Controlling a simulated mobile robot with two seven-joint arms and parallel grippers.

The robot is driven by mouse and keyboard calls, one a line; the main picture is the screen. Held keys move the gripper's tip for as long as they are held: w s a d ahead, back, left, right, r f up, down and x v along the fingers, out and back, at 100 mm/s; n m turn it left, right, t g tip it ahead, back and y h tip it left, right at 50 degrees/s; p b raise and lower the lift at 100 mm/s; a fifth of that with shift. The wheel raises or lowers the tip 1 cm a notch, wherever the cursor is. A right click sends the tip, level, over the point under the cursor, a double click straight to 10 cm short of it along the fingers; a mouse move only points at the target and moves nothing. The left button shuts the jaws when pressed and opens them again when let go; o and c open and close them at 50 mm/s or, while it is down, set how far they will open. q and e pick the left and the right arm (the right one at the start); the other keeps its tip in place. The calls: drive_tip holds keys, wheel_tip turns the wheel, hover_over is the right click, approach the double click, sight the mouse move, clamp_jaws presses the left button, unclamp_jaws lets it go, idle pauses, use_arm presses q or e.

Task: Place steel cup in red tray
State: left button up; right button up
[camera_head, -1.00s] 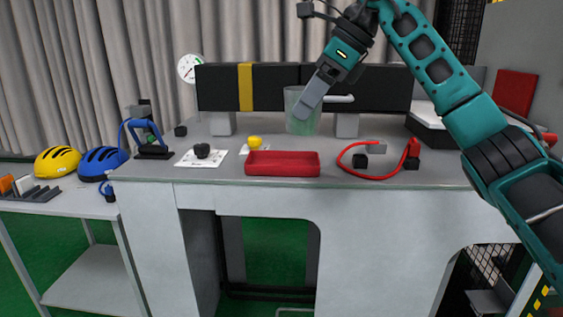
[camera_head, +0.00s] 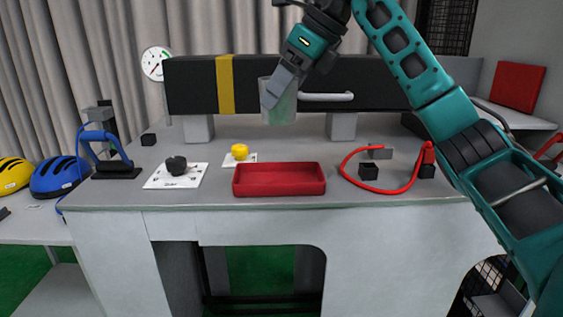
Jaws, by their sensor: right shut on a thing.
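A greyish, see-through-looking cup (camera_head: 283,110) hangs upright in the air above the grey table, a little behind and above the red tray. My right gripper (camera_head: 279,88) comes down from the upper right and is shut on the cup at its upper left side. The red tray (camera_head: 279,190) is a shallow, empty rectangle near the table's front edge. The cup is apart from the tray. My left gripper is not in view.
Left of the tray are a yellow object (camera_head: 240,151) and a black knob on a white card (camera_head: 188,181). Right of it lie a red cable (camera_head: 385,189) and a black block (camera_head: 368,171). A black beam with a yellow band (camera_head: 225,85) stands behind.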

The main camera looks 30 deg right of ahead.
wheel_tip(320, 180, down, 12)
drive_tip(key=shift+f+b, duration=0.1)
drive_tip(key=shift+b, duration=0.5)
drive_tip(key=shift+f, duration=0.1)
drive_tip(key=o, duration=1.2)
drive_tip(key=v, duration=1.2)
drive_tip(key=shift+a+p, duration=0.1)
drive_tip(key=shift+p, duration=0.25)
